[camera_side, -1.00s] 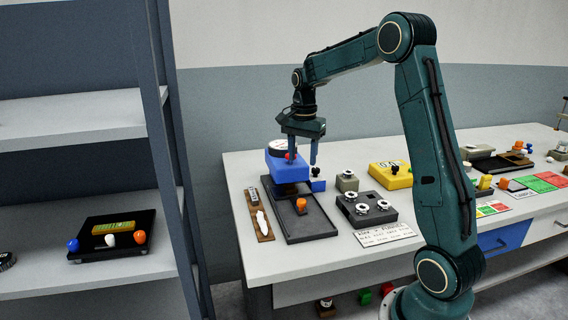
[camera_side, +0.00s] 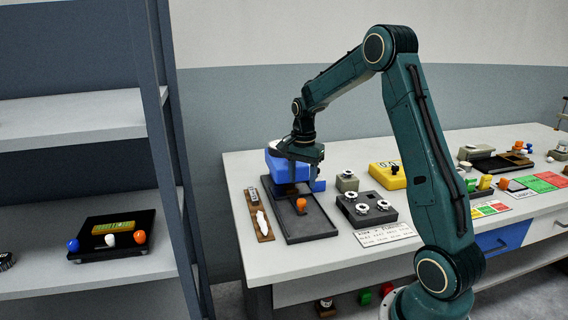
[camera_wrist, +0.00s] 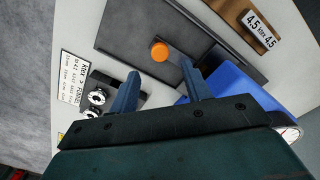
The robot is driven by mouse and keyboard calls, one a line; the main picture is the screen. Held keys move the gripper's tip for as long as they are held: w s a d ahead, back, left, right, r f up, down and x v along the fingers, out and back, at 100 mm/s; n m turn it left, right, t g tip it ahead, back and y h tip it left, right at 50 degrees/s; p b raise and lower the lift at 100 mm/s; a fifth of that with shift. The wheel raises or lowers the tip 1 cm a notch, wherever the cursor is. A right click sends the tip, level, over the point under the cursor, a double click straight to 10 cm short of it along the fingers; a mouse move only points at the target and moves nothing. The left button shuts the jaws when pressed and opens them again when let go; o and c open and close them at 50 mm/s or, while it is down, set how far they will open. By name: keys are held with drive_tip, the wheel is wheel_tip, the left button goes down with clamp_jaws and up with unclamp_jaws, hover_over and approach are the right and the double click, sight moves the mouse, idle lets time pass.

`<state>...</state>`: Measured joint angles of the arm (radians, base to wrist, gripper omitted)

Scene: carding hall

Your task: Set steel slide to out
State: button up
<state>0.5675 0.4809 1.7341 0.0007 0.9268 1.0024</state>
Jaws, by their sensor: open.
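A dark grey slide plate (camera_side: 312,226) lies on the bench with an orange knob (camera_side: 301,204) standing on it. In the wrist view the plate (camera_wrist: 125,25) and the orange knob (camera_wrist: 159,51) show near the top. My gripper (camera_side: 302,180) is open above the far end of the plate, beside a blue block (camera_side: 279,166). In the wrist view my gripper (camera_wrist: 160,70) has its fingers spread, with the knob appearing beyond and between the tips. Nothing is held. The fingertips in the side view partly merge with the blue block.
A wooden strip with a white lever (camera_side: 262,222) lies left of the plate. A dark box with several round knobs (camera_side: 367,208), a printed card (camera_side: 384,234) and a yellow box (camera_side: 390,176) lie to the right. A shelf unit (camera_side: 150,120) stands at left.

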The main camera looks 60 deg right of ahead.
sight(302, 200)
drive_tip(key=shift+f, duration=3.35)
drive_tip(key=shift+c, duration=0.2)
clamp_jaws()
